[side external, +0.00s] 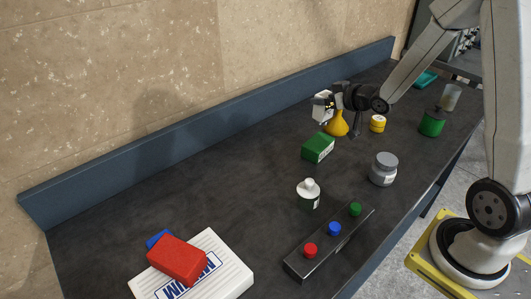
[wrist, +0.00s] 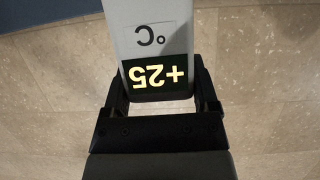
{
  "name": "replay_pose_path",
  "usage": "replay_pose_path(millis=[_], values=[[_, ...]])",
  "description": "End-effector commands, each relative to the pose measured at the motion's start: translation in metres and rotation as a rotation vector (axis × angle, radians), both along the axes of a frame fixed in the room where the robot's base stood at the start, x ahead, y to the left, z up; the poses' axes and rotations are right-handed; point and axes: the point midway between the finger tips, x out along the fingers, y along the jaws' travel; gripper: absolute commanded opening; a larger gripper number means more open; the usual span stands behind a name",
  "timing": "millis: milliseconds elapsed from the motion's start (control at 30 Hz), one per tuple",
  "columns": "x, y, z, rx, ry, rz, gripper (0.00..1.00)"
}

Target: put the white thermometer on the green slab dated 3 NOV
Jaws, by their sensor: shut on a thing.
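The white thermometer (wrist: 150,30) fills the top middle of the wrist view, its dark display reading +25 and °C upside down. My gripper (wrist: 162,92) is shut on it, one finger on each side. In the side external view the thermometer (side external: 321,107) is a small pale block at the tip of my gripper (side external: 331,102), held in the air near the back of the counter. The green slab (side external: 317,147) lies on the counter below and nearer the camera. It has a pale label on its end, too small to read.
A yellow flask (side external: 338,125) stands just behind the green slab, close under my gripper. A yellow pot (side external: 377,123), grey jar (side external: 384,169), green jar (side external: 432,123), white-capped bottle (side external: 308,195) and button box (side external: 330,243) stand around. A red slab (side external: 177,260) lies front left.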

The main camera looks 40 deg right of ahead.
Motion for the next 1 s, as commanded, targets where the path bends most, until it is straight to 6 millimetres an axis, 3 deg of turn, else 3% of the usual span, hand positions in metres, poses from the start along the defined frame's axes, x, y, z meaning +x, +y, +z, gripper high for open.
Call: replay_pose_path(millis=[300, 667, 1000], values=[[0.000, 0.000, -0.030, 0.000, -0.001, 0.001, 0.00], [0.001, 0.000, -0.036, -0.001, -0.002, 0.000, 0.00], [0.001, 0.000, -0.062, 0.000, -0.002, 0.000, 0.00]])
